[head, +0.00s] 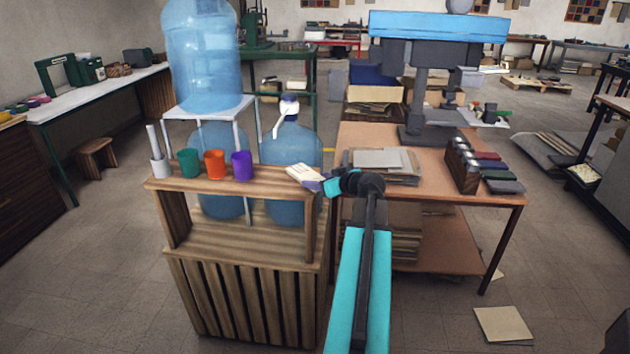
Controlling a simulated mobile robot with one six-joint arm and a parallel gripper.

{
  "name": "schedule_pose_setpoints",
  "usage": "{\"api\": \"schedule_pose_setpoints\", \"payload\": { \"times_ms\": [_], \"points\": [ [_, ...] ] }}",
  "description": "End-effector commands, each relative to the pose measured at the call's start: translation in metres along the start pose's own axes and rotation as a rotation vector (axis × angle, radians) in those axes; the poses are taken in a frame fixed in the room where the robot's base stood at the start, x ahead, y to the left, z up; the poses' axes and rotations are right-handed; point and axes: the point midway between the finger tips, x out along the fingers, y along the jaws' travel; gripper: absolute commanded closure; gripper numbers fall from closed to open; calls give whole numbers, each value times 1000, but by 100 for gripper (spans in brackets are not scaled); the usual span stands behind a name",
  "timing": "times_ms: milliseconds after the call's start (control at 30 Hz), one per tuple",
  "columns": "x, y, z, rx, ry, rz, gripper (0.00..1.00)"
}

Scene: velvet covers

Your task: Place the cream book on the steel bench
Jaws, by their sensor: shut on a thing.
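The cream book (301,173) is a small pale block at the right end of the wooden stand's top. My gripper (325,184) reaches it from the right and is shut on it. A small lavender patch shows at the book's lower right edge; I cannot tell what it is. My gripper's dark wrist hides part of the area behind. I cannot tell whether the book touches the stand's top or is just above it. A grey bench (602,187) at the right edge may be the steel bench; I cannot tell for sure.
The wooden stand (240,257) bears green (189,162), orange (214,164) and purple (241,165) cups. Large water bottles stand behind. A brown worktable (440,222) at the right holds flat sheets (385,160), a machine and a book rack. Cardboard (503,325) lies on the floor.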

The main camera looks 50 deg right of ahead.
Motion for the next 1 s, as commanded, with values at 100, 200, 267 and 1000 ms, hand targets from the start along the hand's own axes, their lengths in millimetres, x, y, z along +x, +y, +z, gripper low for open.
{"api": "schedule_pose_setpoints", "payload": {
  "times_ms": [100, 200, 267, 1000],
  "points": [
    [-1, 0, -3, 0, 1, 0, 76],
    [-3, 0, -7, -1, 2, 1, 76],
    [-4, 0, -10, -1, 2, 1, 76],
    [-50, -26, -20, 0, 2, 2, 76]
  ]
}}
